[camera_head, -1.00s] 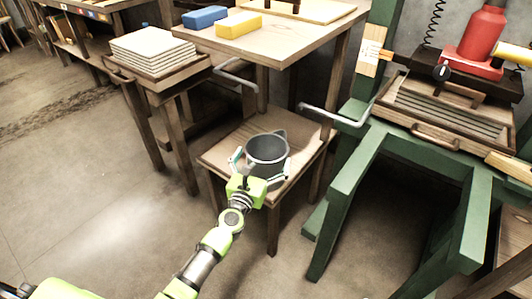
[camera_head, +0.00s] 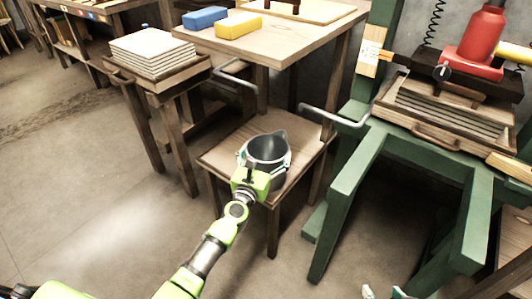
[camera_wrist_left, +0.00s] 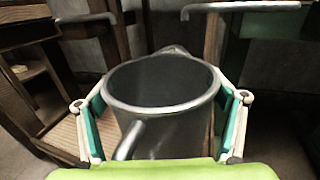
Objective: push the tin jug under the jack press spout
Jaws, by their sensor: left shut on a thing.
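The tin jug (camera_head: 268,152) is a grey, open-topped metal vessel standing upright on a low wooden stand (camera_head: 222,155). My left gripper (camera_head: 264,163) is shut on the jug. In the left wrist view the jug (camera_wrist_left: 165,95) sits between the two fingers (camera_wrist_left: 163,125), its handle towards me and its lip away. The jack press (camera_head: 350,165) is a green frame with a red jack (camera_head: 484,40). A grey bent pipe (camera_head: 335,114), apparently the spout, reaches left from it, right of the jug. My right gripper (camera_head: 384,292) shows only its tips, apart, at the bottom edge.
A wooden table (camera_head: 290,50) with a blue block (camera_head: 205,18) and a yellow block (camera_head: 239,25) stands behind the jug. Stacked pale slabs (camera_head: 152,48) sit on a side table at left. Stand top right of the jug is clear.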

